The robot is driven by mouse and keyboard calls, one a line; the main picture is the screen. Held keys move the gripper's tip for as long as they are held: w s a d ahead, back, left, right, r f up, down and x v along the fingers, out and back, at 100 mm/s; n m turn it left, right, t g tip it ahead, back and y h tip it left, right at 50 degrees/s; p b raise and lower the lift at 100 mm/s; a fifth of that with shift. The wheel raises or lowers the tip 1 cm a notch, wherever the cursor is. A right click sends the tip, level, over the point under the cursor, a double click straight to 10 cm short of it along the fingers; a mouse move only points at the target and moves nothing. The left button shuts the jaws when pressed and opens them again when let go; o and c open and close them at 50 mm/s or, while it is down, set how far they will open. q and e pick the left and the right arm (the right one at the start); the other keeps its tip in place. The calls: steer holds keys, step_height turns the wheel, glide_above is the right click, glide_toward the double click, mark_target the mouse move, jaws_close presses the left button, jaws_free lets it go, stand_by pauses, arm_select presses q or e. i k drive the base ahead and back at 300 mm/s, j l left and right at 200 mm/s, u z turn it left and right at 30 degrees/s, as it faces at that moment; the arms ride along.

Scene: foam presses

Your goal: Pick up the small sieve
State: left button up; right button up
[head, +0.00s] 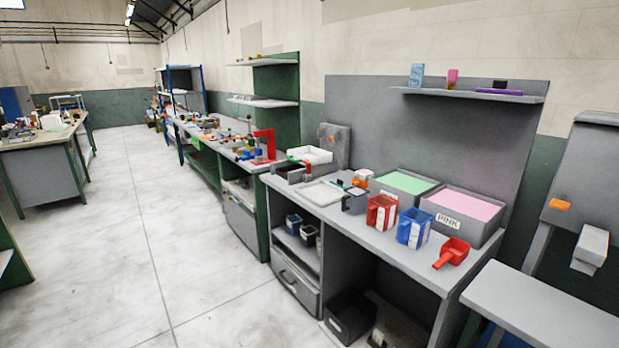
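I cannot make out the small sieve for certain at this distance. A flat white square tray-like piece (322,193) lies on the grey workbench (400,262), toward its left end. A dark open box (291,173) with a red part at its edge stands behind it. A red scoop (452,253) lies near the bench's right end. Neither of my grippers is in view.
A red holder (382,212) and a blue holder (413,228) stand along the bench front. Behind them are a bin of green material (402,183) and a bin labelled PINK (450,222). Open floor (170,270) lies to the left.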

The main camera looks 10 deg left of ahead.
mark_target(360, 176)
steer(key=i+j, duration=0.55)
steer(key=i+j+z, duration=0.1)
steer(key=i+j, duration=0.45)
steer(key=i+j+z, duration=0.1)
steer(key=i+j, duration=0.45)
steer(key=j, duration=0.2)
